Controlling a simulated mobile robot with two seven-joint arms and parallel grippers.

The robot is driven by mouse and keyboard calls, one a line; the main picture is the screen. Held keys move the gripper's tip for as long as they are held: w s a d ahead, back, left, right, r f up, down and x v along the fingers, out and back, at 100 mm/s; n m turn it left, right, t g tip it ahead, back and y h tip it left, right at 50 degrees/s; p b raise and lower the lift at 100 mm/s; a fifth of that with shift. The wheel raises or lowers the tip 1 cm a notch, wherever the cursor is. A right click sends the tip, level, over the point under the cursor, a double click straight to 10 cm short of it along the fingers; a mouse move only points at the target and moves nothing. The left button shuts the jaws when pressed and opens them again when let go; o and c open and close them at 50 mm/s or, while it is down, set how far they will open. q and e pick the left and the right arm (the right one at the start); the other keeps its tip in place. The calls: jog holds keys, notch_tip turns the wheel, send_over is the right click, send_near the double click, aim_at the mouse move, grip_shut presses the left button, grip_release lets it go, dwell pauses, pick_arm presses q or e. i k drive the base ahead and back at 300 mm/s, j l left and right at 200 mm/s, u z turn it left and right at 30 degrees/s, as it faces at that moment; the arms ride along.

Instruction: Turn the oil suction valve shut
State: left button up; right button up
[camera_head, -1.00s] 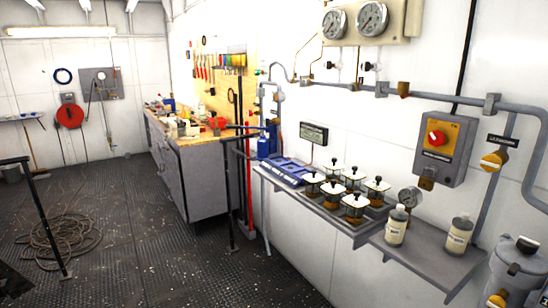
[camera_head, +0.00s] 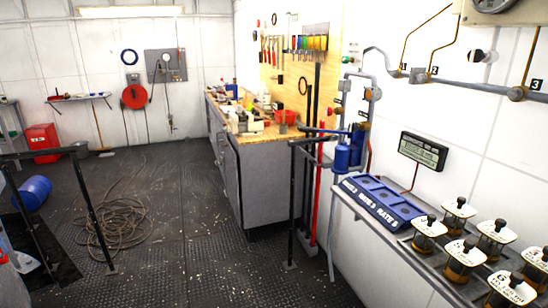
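No valve that I can make out as the oil suction valve is in view now. The yellow handle with a dark label seen earlier at the right is out of frame. Neither of my grippers shows in the head view.
A shelf with a blue tray (camera_head: 382,206) and several lidded jars (camera_head: 458,214) runs along the right wall. A workbench (camera_head: 245,185) stands beyond black rails (camera_head: 92,215). Coiled rope (camera_head: 112,225) and a blue drum (camera_head: 33,193) lie on the floor. The middle floor is open.

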aim_at(329, 111)
jog(key=i+j+z, duration=0.1)
jog(key=i, duration=0.65)
jog(key=i+j+z, duration=0.1)
jog(key=i, duration=0.65)
